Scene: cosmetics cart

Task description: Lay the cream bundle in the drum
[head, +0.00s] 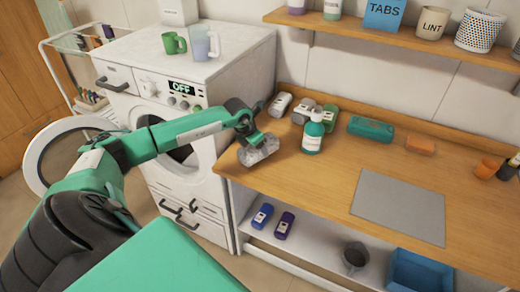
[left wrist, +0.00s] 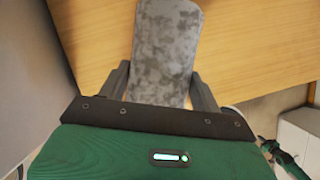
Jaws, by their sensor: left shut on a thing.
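My left gripper (head: 252,136) is shut on a grey mottled bundle (head: 260,150) above the counter's left front corner. In the left wrist view the bundle (left wrist: 166,45) sticks out between the two dark fingers (left wrist: 160,88). It looks grey rather than cream. A pale bundle (head: 280,104) lies at the back left of the counter; I cannot tell if it is the cream one. The washer's drum opening (head: 182,153) is partly hidden behind my left arm. Its round door (head: 50,160) stands open to the left. My right gripper is not clearly shown.
The wooden counter (head: 325,180) holds a teal bottle (head: 313,134), a grey mottled bundle (head: 303,110), a teal bundle (head: 370,129), an orange bundle (head: 421,145) and a grey mat (head: 400,206). Two mugs, one green (head: 173,43), stand on the washer (head: 210,75). A blue bin (head: 420,271) sits below.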

